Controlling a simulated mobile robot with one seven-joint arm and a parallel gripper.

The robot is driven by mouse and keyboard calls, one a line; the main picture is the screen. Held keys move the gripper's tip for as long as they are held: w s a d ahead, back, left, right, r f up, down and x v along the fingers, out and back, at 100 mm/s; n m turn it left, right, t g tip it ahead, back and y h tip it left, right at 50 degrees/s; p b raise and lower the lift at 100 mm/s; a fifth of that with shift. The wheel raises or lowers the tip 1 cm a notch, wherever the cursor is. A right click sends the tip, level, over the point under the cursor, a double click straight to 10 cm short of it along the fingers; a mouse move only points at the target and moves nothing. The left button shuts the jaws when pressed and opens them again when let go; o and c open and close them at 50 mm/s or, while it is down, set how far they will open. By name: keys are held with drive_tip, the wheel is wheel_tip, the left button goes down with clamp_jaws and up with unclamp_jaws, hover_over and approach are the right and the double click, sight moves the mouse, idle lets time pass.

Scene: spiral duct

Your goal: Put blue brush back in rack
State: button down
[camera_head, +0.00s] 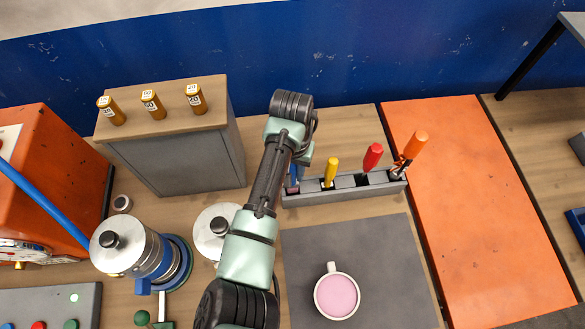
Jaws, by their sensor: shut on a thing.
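The rack (345,195) is a long grey block with slots, standing behind the dark mat. The blue brush (294,173) shows only as a narrow blue strip at the rack's left end, right beside my forearm. My gripper (301,162) points down there and is shut on the blue brush. My arm hides most of both, so I cannot tell how deep the brush sits in the left slot. A yellow brush (331,170) and a red brush (372,157) stand in the rack. An orange-handled brush (414,146) leans right at its right end.
A pink-filled mug (337,295) stands on the dark mat (390,260). A grey cabinet (180,155) with several small amber bottles is left of my arm. Metal-lidded canisters (125,245) stand at front left. The orange panel (480,200) at right is clear.

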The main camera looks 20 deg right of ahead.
drive_tip(key=shift+f+b, duration=1.3)
drive_tip(key=shift+f, duration=0.75)
drive_tip(key=c, duration=0.6)
unclamp_jaws()
drive_tip(key=shift+r, duration=0.1)
wheel_tip(320, 180, up, 13)
drive_tip(key=shift+s+a+f+b, duration=0.1)
drive_tip(key=shift+s+b, duration=0.05)
drive_tip(key=shift+b, duration=0.4)
